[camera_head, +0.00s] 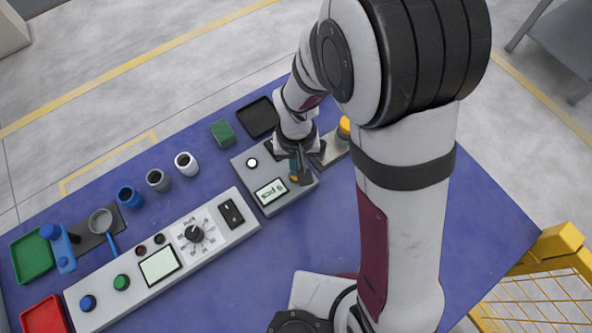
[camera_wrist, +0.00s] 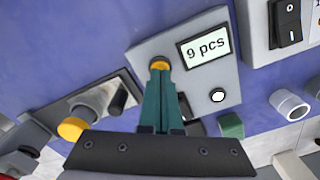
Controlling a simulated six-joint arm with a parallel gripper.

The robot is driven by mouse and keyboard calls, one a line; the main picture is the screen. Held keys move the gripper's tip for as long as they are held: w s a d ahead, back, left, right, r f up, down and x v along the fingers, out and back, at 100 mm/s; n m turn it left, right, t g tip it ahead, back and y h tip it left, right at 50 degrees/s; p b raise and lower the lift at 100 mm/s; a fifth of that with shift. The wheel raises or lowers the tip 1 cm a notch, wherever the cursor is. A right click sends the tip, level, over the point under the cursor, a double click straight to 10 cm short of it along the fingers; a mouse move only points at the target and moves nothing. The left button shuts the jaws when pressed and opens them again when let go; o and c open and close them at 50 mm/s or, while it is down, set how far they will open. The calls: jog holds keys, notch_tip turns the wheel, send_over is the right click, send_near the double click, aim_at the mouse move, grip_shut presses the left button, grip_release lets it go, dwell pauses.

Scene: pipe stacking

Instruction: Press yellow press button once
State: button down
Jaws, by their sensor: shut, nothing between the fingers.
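A small yellow button (camera_wrist: 159,64) sits on a grey box (camera_wrist: 150,46) whose display (camera_wrist: 203,47) reads "9 pcs". In the head view the button (camera_head: 294,178) shows just below my fingertips. My gripper (camera_wrist: 160,74) is shut and empty, its teal fingers pointing at the button. The tips overlap the button's near edge in the wrist view; I cannot tell whether they touch it. A larger yellow-orange knob (camera_wrist: 72,129) stands on a separate metal plate to the left in the wrist view. In the head view this knob (camera_head: 345,124) is partly hidden behind my arm.
A white round button (camera_wrist: 217,95) is on the same box. A long control panel (camera_head: 165,258) with a dial and switch lies beside it. A green block (camera_head: 222,132), black tray (camera_head: 258,116) and white (camera_head: 186,165), grey (camera_head: 158,181) and blue (camera_head: 130,197) pipes stand nearby.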

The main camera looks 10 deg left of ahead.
jog(key=shift+f, duration=0.6)
dwell(0.3)
notch_tip(320, 180, up, 7)
jog(key=shift+f, duration=0.1)
dwell(0.5)
dwell(0.4)
jog(key=shift+d+r, duration=0.2)
jog(key=shift+r, duration=0.1)
jog(key=s+d+r+m+y, duration=0.1)
jog(key=s+d+r+m, duration=0.7)
jog(key=s+d+r, duration=0.2)
jog(key=s+d, duration=0.2)
jog(key=s, duration=0.2)
jog(key=shift+s+r+m+y, duration=0.25)
jog(key=shift+s+m+y, duration=0.05)
jog(key=shift+y, duration=0.1)
